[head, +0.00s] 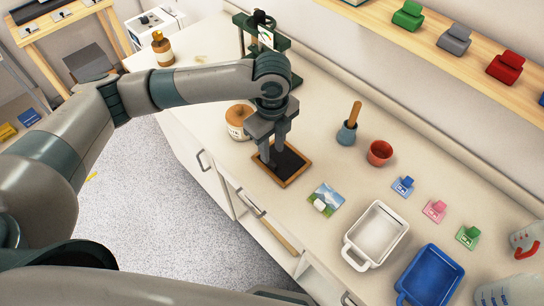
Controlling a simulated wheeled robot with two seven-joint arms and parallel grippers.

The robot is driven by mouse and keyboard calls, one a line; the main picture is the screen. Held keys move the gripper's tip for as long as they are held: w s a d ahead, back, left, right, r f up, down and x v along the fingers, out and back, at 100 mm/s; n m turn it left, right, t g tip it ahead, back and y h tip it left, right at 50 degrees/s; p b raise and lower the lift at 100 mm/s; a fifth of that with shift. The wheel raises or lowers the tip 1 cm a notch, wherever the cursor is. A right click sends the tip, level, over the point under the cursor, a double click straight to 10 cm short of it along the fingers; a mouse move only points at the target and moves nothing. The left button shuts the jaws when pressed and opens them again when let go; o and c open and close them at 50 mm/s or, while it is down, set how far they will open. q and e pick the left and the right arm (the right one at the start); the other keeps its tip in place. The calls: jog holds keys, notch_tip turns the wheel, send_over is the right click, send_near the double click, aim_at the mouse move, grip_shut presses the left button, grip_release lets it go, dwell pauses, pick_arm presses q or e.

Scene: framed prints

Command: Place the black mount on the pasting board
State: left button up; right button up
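The pasting board (296,179) is a small flat rectangle with a brown wooden-looking rim on the counter, in the middle of the head view. A black sheet, which looks like the black mount (289,163), lies within its rim. Whether it rests fully flat I cannot tell, because the gripper hides part of it. My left gripper (272,153) points down over the board with its two fingers apart. Its fingertips are at or just above the black surface; contact is not clear. My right gripper is not in view.
A landscape print (325,199) with a small white object on it lies right of the board. A jar (238,122) stands close behind-left. A brush pot (347,133), a red pot (380,153), a white tray (377,234) and a blue tray (430,275) stand to the right.

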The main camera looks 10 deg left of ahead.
aim_at(272, 163)
pick_arm(q)
notch_tip(272, 163, up, 7)
jog(key=b, duration=0.1)
dwell(1.0)
